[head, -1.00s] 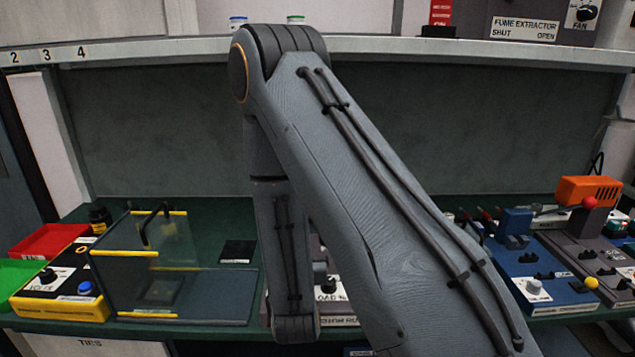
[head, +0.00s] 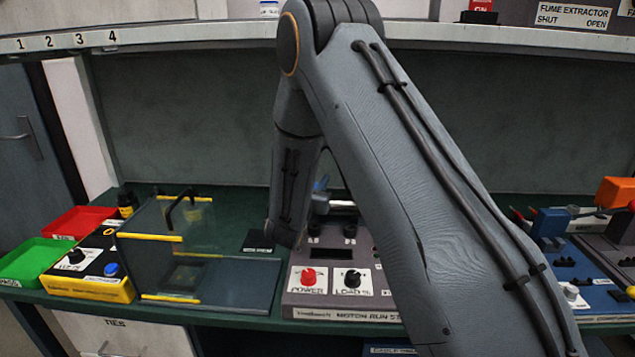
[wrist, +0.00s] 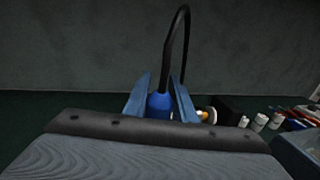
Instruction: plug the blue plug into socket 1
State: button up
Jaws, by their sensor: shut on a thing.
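My gripper (wrist: 159,90) shows in the wrist view with its two blue fingers shut on the blue plug (wrist: 160,106). A black cable (wrist: 184,40) rises from behind the plug and arches overhead. In the head view my arm hides most of the gripper; only a small blue part shows beside the arm, and I cannot tell what it is. The number labels 1 to 4 (head: 66,41) sit on the shelf edge at the left in the head view. I cannot make out socket 1 itself in either view.
The motor run station (head: 340,314), with red and black knobs, is partly behind my arm. A clear guard box (head: 150,249), a yellow-black control box (head: 90,288), and red (head: 85,218) and green (head: 40,262) trays stand left. Blue equipment (head: 548,228) stands right.

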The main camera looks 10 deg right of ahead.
jog(key=shift+f+b, duration=2.15)
jog(key=shift+f, duration=0.75)
jog(key=shift+s+f+b, duration=0.1)
jog(key=shift+f+b, duration=1.6)
jog(key=shift+f, duration=0.3)
dwell(0.4)
jog(key=o, duration=1.1)
jog(key=shift+b+v, duration=0.75)
jog(key=shift+v, duration=3.15)
